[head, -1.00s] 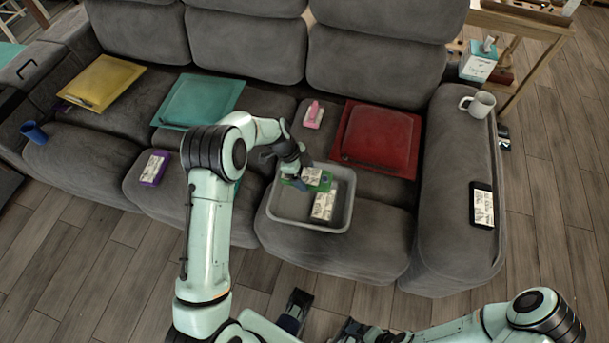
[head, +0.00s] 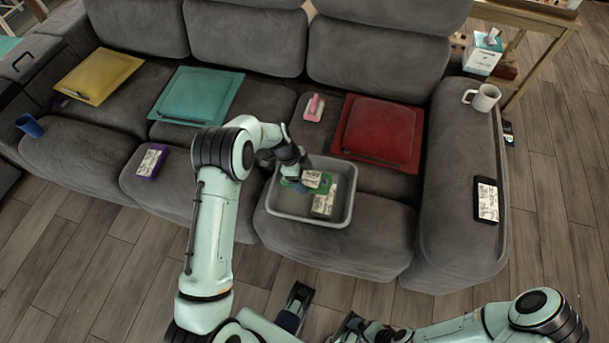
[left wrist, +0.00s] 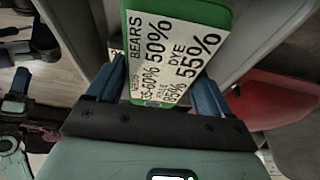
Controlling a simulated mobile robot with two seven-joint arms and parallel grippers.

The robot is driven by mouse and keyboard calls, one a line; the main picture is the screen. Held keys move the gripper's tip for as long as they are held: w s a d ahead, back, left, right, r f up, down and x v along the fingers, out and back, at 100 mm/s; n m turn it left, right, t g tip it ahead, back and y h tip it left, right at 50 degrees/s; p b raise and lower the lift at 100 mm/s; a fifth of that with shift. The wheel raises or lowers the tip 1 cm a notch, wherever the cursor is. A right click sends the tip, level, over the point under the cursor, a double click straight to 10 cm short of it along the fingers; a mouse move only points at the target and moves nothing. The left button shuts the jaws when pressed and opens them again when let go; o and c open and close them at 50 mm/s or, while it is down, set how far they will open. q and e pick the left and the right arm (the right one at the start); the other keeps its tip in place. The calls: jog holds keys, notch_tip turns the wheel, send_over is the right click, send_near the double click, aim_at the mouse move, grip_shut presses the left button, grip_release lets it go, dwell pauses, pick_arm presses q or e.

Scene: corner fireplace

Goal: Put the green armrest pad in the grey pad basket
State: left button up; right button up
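My left gripper (head: 296,184) reaches into the basket and is shut on the pad. In the left wrist view the green pad (left wrist: 180,45) sits between the blue fingers, which touch its two sides. Whether the pad touches the basket floor is hard to tell. My right gripper (head: 345,326) is low at the bottom edge, partly hidden, its fingers unclear.
Another labelled pad (head: 324,204) lies in the basket. The sofa also holds a purple labelled pad (head: 151,162), a pink one (head: 314,107), a red cushion (head: 378,133), a teal cushion (head: 197,96) and a yellow cushion (head: 98,76). A mug (head: 483,98) and black pad (head: 486,200) are on the right armrest.

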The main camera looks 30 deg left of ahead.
pick_arm(q)
jog(key=o, duration=0.3)
jog(key=shift+r, duration=0.15)
jog(key=v, duration=1.3)
jog(key=shift+a+p, duration=0.15)
jog(key=shift+p, duration=0.2)
jog(key=shift+s, duration=0.1)
